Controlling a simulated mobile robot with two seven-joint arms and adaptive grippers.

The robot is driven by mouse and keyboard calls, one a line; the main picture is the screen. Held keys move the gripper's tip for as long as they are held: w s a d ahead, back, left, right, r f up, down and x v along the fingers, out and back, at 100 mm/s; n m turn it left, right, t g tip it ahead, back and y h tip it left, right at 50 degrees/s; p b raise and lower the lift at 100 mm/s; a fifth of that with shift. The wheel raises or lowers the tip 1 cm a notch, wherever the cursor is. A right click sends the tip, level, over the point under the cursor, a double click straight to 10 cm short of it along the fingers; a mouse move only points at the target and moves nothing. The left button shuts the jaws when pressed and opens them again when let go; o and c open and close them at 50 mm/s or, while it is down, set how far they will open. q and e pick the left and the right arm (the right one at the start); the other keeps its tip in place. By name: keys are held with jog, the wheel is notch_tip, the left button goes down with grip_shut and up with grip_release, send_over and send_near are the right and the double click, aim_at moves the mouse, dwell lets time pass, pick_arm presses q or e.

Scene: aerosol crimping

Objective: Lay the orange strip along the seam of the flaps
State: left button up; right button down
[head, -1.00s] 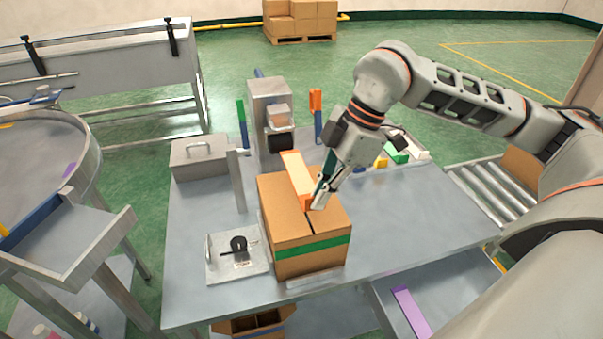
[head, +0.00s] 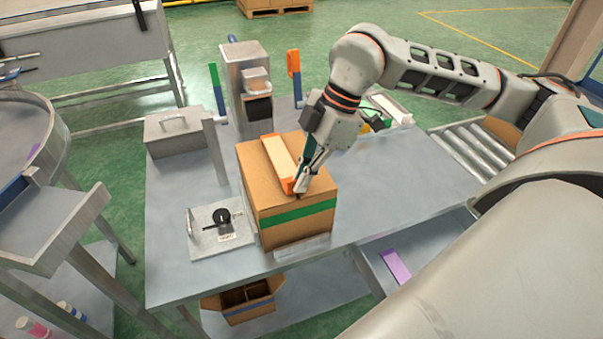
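The orange strip (head: 280,160) shows a pale upper face and an orange near end. It lies along the top of the brown cardboard box (head: 262,182), running from the far edge towards the near side, over the line of the flaps' seam. Whether it touches the flaps along its whole length I cannot tell. My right gripper (head: 299,186) points down at the strip's near end, with its fingers closed around that end. The fingers and strip hide part of the seam. My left gripper is not in view.
The box has a green band and stands on a grey table (head: 380,200). A plate with a black knob (head: 222,217) lies left of it. A metal post (head: 215,150) and a grey dispenser-like machine (head: 247,85) stand behind. The table right of the box is clear.

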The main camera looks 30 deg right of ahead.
jog(key=shift+f, duration=0.3)
jog(key=c, duration=2.2)
grip_release()
jog(key=shift+r, duration=0.1)
jog(key=v, duration=1.2)
